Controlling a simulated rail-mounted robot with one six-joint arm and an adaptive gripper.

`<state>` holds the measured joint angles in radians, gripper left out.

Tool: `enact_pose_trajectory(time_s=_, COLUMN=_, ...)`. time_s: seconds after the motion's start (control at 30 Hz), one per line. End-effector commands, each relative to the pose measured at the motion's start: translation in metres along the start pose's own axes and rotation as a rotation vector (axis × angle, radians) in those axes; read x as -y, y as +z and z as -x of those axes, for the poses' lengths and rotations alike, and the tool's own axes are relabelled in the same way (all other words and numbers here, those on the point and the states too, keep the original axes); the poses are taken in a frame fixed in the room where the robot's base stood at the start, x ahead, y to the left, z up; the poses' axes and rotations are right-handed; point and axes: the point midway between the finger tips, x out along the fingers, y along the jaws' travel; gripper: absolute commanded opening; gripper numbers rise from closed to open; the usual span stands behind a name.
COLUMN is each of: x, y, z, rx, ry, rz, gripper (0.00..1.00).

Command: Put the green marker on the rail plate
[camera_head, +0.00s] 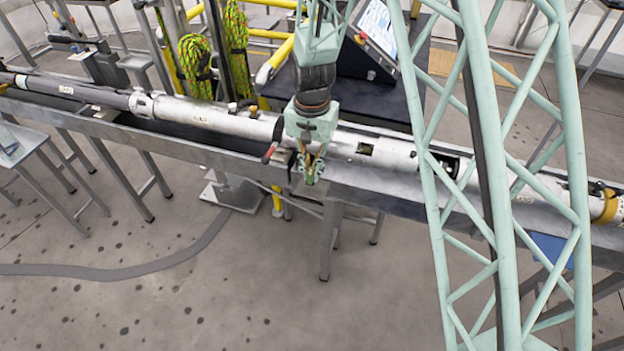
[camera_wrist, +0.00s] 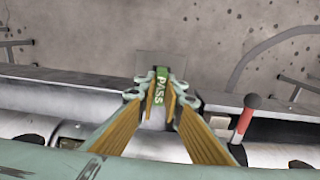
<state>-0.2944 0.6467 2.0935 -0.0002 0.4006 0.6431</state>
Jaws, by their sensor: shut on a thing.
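The green marker (camera_wrist: 160,83), lettered PASS in white, stands between my fingertips. My gripper (camera_head: 311,170) is shut on it and hangs over the front side of the long rail (camera_head: 370,195). In the wrist view my gripper (camera_wrist: 160,92) has the marker at the far end of its tan finger pads. The marker also shows as a small green patch in the head view (camera_head: 311,176). I cannot tell whether it touches the rail. I cannot clearly make out the rail plate; my fingers cover part of the rail there.
A long silver tube (camera_head: 205,113) lies along the rail behind my gripper. A red-handled tool (camera_wrist: 244,118) is close beside my fingers and also shows in the head view (camera_head: 268,154). A pale green lattice tower (camera_head: 495,180) stands at the right. The floor in front is mostly open.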

Motion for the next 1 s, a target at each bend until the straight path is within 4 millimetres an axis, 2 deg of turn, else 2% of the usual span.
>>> enact_pose_trajectory(time_s=0.33, x=-0.001, y=0.001, z=-0.032, rx=0.002, ry=0.002, rz=0.0, gripper=0.0)
enact_pose_trajectory(time_s=0.93, x=-0.001, y=0.0, z=-0.039, rx=0.001, ry=0.0, rz=0.0, gripper=0.0)
enact_pose_trajectory(time_s=0.97, x=-0.001, y=0.0, z=-0.039, rx=0.001, ry=0.0, rz=0.0, gripper=0.1)
enact_pose_trajectory(time_s=1.0, x=-0.001, y=0.0, z=-0.038, rx=0.001, ry=0.0, rz=0.0, gripper=0.14)
